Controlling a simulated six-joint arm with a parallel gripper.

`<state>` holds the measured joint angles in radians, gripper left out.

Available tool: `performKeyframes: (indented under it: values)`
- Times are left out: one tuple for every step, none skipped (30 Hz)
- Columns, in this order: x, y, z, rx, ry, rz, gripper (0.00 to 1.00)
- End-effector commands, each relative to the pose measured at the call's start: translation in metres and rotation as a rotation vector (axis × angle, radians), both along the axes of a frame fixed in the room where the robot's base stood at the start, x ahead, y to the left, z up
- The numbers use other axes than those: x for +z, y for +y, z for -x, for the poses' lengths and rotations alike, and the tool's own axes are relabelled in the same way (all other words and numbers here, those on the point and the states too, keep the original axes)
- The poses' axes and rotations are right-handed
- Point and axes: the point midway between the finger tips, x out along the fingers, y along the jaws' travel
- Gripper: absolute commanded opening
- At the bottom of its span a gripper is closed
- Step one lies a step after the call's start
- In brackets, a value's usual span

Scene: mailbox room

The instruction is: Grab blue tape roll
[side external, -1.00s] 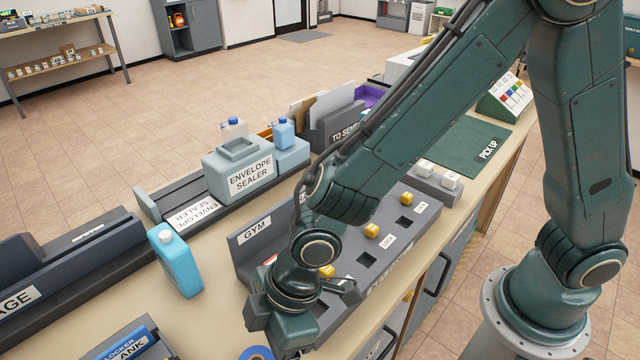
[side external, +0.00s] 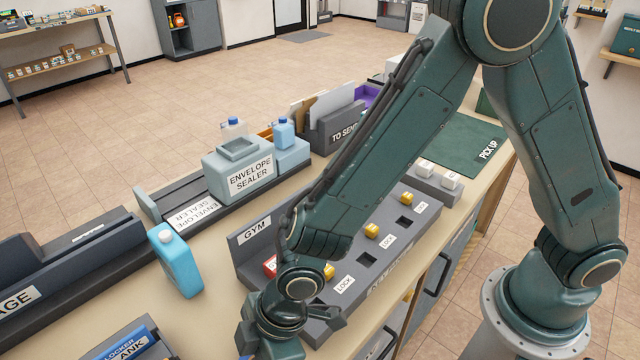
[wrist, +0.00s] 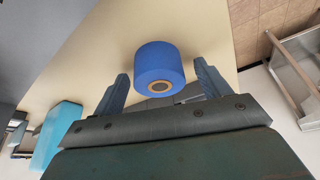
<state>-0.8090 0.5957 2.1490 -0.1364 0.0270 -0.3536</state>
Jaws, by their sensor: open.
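The blue tape roll (wrist: 158,66) stands out in the wrist view, with its orange-brown core facing the camera. It rests on the cream table top (wrist: 110,60). My gripper (wrist: 162,84) is open, with one finger on each side of the roll's lower part in that view. I cannot tell whether the fingers touch it. In the side external view my gripper (side external: 285,338) is low at the near edge of the picture, beside the grey locker panel.
A light blue bottle (side external: 176,262) stands on the table left of my gripper. The grey panel (side external: 366,258) with yellow blocks and square holes is on the right. The envelope sealer (side external: 245,170) is further back. A locker box (side external: 130,345) sits at the front left.

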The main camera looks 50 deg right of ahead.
Motion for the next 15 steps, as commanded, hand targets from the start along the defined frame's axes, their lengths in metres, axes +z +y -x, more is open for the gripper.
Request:
performKeyframes:
  values:
    - [0.0001,0.0001,0.0,0.0,0.0,0.0,0.76]
    - [0.0001,0.0001,0.0,0.0,0.0,0.0,0.76]
    - [0.0002,0.0,0.0,0.0,0.0,0.0,0.76]
    - [0.0002,0.0,0.0,0.0,0.0,0.0,0.76]
    - [0.0002,0.0,0.0,0.0,0.0,0.0,0.76]
    - [0.0003,-0.0001,0.0,0.0,0.0,0.0,0.76]
    - [0.0003,-0.0001,0.0,0.0,0.0,0.0,0.76]
    - [0.0003,0.0,0.0,0.0,0.0,0.0,0.76]
    - [0.0003,-0.0001,0.0,0.0,0.0,0.0,0.76]
    - [0.0004,-0.0001,0.0001,0.0,0.0,0.0,0.76]
    - [0.0004,-0.0001,0.0001,0.0,0.0,0.0,0.76]
    - [0.0004,-0.0001,0.0002,0.0,0.0,0.0,0.68]
    - [0.0004,-0.0001,0.0002,0.0,0.0,0.0,0.62]
    - [0.0004,-0.0001,0.0002,0.0,0.0,0.0,0.56]
    - [0.0004,-0.0001,0.0001,0.0,0.0,0.0,0.48]
